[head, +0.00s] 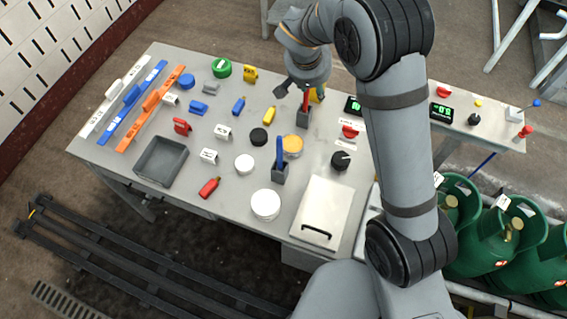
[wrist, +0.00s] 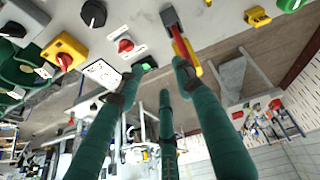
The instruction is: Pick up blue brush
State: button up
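A blue upright handle on a dark grey block, which looks like the blue brush (head: 280,150), stands in the middle front of the table in the head view. A similar red one (head: 306,101) stands behind it to the right. It also shows at the top of the wrist view (wrist: 180,38). My gripper (head: 299,93) is over the table's back part, close by the red one and apart from the blue one. Its teal fingers (wrist: 150,80) are spread open, with nothing held between them. The blue brush is not clearly seen in the wrist view.
The grey table (head: 220,95) holds several small parts, a grey tray (head: 146,177), a lidded metal box (head: 323,215) and long white, blue and orange bars. Green cylinders (head: 500,240) are at right.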

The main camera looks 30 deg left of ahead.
aim_at(280, 153)
jog(key=s+a+f+m+g, duration=0.1)
jog(key=s+m, duration=0.1)
jog(key=s, duration=0.3)
jog(key=s+f+m+g+b, duration=0.1)
jog(key=s+m, duration=0.2)
jog(key=s, duration=0.2)
jog(key=s+a+m+g, duration=0.1)
jog(key=s+m+g, duration=0.1)
jog(key=s, duration=0.3)
jog(key=shift+s+a+f+m+b, duration=0.1)
jog(key=shift+a+f+m+b, duration=0.3)
jog(key=shift+m, duration=0.3)
jog(key=shift+d+f+m+g, duration=0.25)
jog(key=shift+m+g, duration=0.05)
jog(key=shift+m, duration=0.7)
notch_tip(280, 153, down, 5)
jog(key=shift+d+r+p, duration=0.1)
jog(key=shift+p, duration=0.3)
jog(key=shift+w+f+p, duration=0.2)
jog(key=shift+f+p, duration=1.25)
jog(key=shift+f, duration=1.4)
jog(key=shift+c, duration=0.2)
jog(key=c, duration=0.8)
